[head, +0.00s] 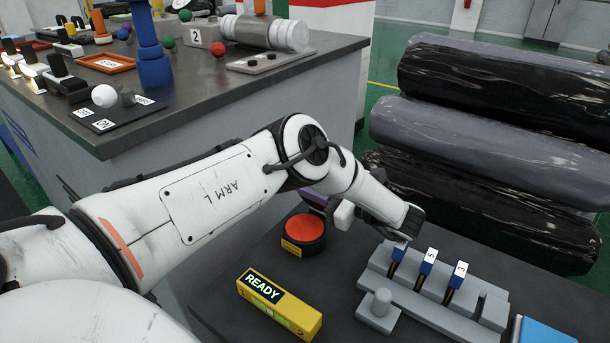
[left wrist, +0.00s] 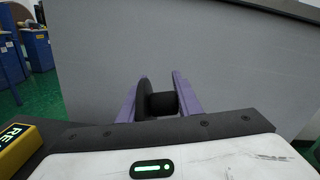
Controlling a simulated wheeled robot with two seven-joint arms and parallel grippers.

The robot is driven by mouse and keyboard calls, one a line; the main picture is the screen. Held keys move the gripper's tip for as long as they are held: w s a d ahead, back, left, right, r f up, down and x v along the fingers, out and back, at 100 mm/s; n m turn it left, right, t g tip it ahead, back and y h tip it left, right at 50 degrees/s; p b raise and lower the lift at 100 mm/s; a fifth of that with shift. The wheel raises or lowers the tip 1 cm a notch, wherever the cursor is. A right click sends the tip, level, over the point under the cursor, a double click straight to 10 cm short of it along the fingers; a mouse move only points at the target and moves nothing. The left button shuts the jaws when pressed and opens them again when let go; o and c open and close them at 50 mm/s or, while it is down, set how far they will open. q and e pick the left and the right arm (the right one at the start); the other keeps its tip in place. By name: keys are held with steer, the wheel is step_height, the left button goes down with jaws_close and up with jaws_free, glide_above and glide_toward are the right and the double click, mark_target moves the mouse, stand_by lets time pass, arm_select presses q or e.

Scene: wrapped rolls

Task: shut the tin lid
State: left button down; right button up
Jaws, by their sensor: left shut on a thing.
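I cannot clearly pick out a tin or its lid in these views. A round black body with an orange-red top and a yellow label (head: 303,233) stands on the dark near table, just in front of my left gripper; whether it is the tin is unclear. My left gripper (head: 316,198) is mostly hidden behind my arm in the head view, with a bit of purple finger showing. In the left wrist view its purple fingers (left wrist: 158,103) are closed on a black knob-like part (left wrist: 163,104), a disc with a short cylinder. What this part belongs to is hidden. My right gripper is not in view.
A yellow READY box (head: 279,304) lies at the near table's front. A grey rack with blue numbered handles (head: 430,285) stands to the right. Black wrapped rolls (head: 500,95) are stacked behind. A cluttered grey counter (head: 225,95) rises at the back left.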

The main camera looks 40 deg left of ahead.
arm_select(q)
steer(key=shift+w+r+n, duration=0.15)
steer(key=shift+r+n, duration=0.15)
steer(key=c, duration=1.7)
jaws_free()
steer(key=shift+o, duration=1.3)
steer(key=shift+f, duration=0.15)
steer(key=shift+d, duration=0.15)
